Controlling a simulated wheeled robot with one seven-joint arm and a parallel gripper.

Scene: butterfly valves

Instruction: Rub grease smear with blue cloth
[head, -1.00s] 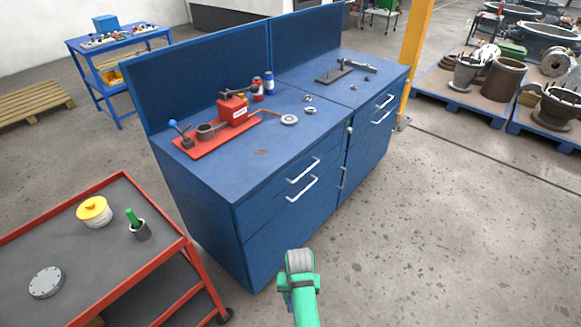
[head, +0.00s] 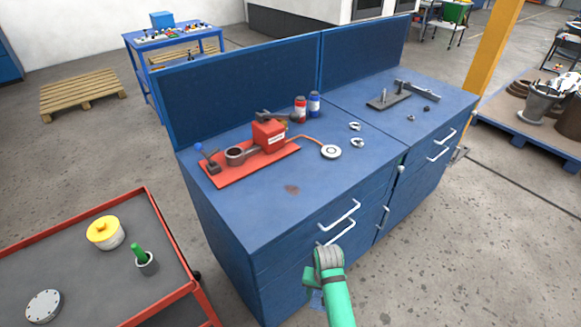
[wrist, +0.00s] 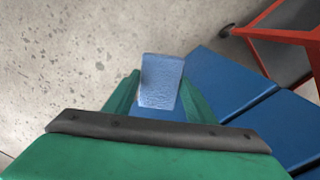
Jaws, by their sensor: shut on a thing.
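The grease smear (head: 292,189) is a small brown mark on the blue bench top (head: 250,222), near its front edge. In the wrist view my gripper (wrist: 160,88) is shut on the blue cloth (wrist: 161,80), a light-blue piece standing out between the green fingers. In the head view my green and grey arm is in front of the bench, below the top and the drawer handles. The fingers are hidden behind the arm there; only a bit of blue cloth (head: 315,299) shows beside it. The cloth is apart from the smear.
A red base plate with a red pump (head: 268,135) and a round gauge (head: 331,152) stand behind the smear. Red and blue cans (head: 314,104) are at the back. Drawer handles (head: 340,212) stick out in front. A red-framed cart (head: 80,245) is at left. The bench top around the smear is clear.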

